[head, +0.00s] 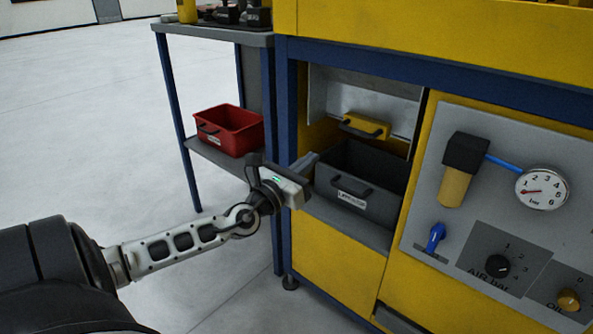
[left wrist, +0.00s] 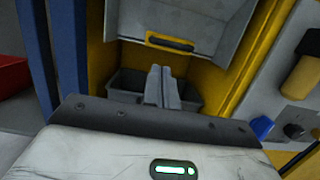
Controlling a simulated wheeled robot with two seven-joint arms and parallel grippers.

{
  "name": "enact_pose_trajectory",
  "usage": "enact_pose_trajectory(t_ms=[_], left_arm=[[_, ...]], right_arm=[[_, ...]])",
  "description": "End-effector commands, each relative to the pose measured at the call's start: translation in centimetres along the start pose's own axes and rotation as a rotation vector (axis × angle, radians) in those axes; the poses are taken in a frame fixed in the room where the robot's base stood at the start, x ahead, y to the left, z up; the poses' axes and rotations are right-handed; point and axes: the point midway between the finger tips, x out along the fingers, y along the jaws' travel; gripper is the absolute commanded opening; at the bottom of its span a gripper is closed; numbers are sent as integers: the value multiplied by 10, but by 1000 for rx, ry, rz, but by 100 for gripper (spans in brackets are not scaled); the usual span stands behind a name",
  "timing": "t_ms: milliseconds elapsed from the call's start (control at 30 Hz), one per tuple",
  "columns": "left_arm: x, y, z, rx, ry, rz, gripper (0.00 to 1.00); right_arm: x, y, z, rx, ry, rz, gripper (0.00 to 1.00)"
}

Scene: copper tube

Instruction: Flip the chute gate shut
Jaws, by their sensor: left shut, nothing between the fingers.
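The chute gate is a grey metal plate (head: 376,98) with a yellow block and dark handle (head: 366,126) at its lower edge. It sits in the opening of the yellow machine, above a dark grey bin (head: 383,184). The gate's grey plate (left wrist: 190,22) and its yellow handle piece (left wrist: 170,42) also show in the left wrist view. My left gripper (head: 313,160) is shut and empty, in front of the opening at its left side, below the handle. Its closed fingers (left wrist: 162,85) appear over the bin in the left wrist view. My right gripper is out of view.
A red bin (head: 229,130) stands on the side table's lower shelf, left of the machine. A blue post (head: 283,190) borders the opening. A grey panel with a pressure gauge (head: 542,189), blue valve (head: 435,237) and knobs is on the right.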

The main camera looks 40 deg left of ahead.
Motion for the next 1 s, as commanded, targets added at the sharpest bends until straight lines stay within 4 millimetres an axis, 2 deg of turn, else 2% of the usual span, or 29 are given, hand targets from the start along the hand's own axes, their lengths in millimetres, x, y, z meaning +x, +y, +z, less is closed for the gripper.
enact_pose_trajectory(t_ms=[100,300,900,1000], left_arm=[[-16,0,-2,1,3,-1,0],[-28,0,0,2,1,-2,0],[-29,0,0,0,0,-1,0],[-28,0,6,1,0,-1,0]], right_arm=[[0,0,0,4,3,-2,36],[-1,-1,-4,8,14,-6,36],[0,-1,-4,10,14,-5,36],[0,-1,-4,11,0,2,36]])
